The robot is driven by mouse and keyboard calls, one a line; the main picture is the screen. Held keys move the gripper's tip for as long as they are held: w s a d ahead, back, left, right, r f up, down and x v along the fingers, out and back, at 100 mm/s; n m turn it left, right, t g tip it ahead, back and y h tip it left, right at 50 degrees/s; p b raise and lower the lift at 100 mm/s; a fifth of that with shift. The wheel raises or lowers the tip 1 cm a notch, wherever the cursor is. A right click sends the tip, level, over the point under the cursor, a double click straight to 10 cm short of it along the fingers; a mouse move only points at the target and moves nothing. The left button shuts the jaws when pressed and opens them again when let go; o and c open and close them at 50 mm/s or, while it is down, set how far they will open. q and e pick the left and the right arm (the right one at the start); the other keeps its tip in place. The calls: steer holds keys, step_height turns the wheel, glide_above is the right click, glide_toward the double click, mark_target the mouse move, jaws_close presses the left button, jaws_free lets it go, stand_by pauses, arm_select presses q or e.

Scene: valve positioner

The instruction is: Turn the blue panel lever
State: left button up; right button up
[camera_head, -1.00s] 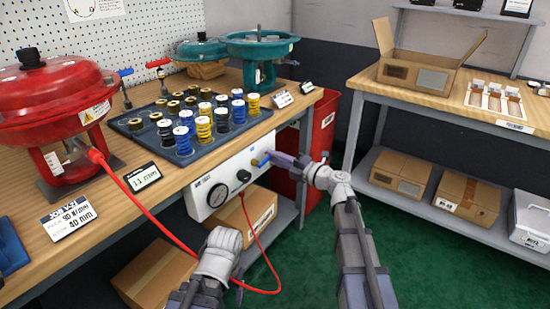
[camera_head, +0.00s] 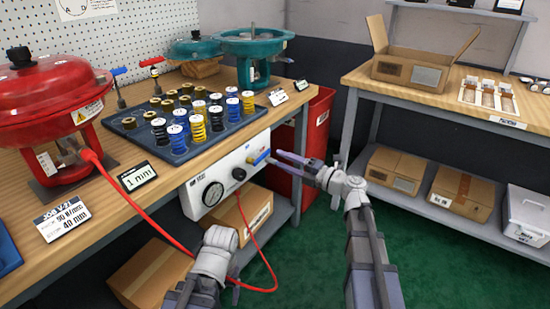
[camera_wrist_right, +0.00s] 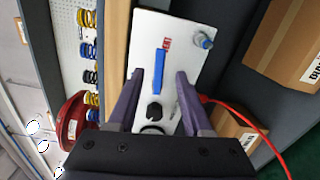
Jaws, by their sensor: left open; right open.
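The blue panel lever (camera_wrist_right: 158,70) is a slim blue bar on the face of the white panel (camera_wrist_right: 150,28). In the head view the lever (camera_head: 262,157) shows small near the panel's right end. My right gripper (camera_head: 279,157) is open just in front of that end. In the right wrist view its fingers (camera_wrist_right: 160,74) stand apart on either side of the lever, with gaps to it. My left gripper (camera_head: 222,238) is low in front of the panel; its fingers are hidden.
The panel also bears a gauge (camera_head: 212,194) and a black knob (camera_head: 239,174). A red hose (camera_head: 165,235) hangs in front. A tray of springs (camera_head: 120,124), a red actuator (camera_head: 45,90) and a display (camera_head: 138,177) stand on the bench. Green floor is free to the right.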

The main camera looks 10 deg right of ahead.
steer(key=shift+v, duration=1.05)
steer(key=shift+c, duration=0.7)
steer(key=shift+r+n+p, duration=0.3)
steer(key=shift+n+p, duration=0.1)
steer(key=shift+p, duration=0.05)
steer(key=shift+c, duration=0.7)
steer(key=r+n+p, duration=0.1)
steer(key=n+p, duration=0.1)
steer(key=n, duration=0.1)
steer(key=a+r+n+g+p, duration=0.1)
steer(key=n+p, duration=0.1)
steer(key=n, duration=0.1)
steer(key=r+n+h+p, duration=0.1)
steer(key=n+p, duration=0.1)
steer(key=n, duration=0.2)
steer(key=shift+a+r+g+p, duration=0.1)
steer(key=shift+a+g+p, duration=0.2)
jaws_close()
step_height(320, 180, up, 11)
steer(key=s+m+g+h+p, duration=0.1)
steer(key=m+g+h+p, duration=0.3)
steer(key=m+p, duration=1.9)
steer(key=m+h, duration=0.2)
steer(key=m, duration=0.4)
steer(key=shift+m, duration=0.3)
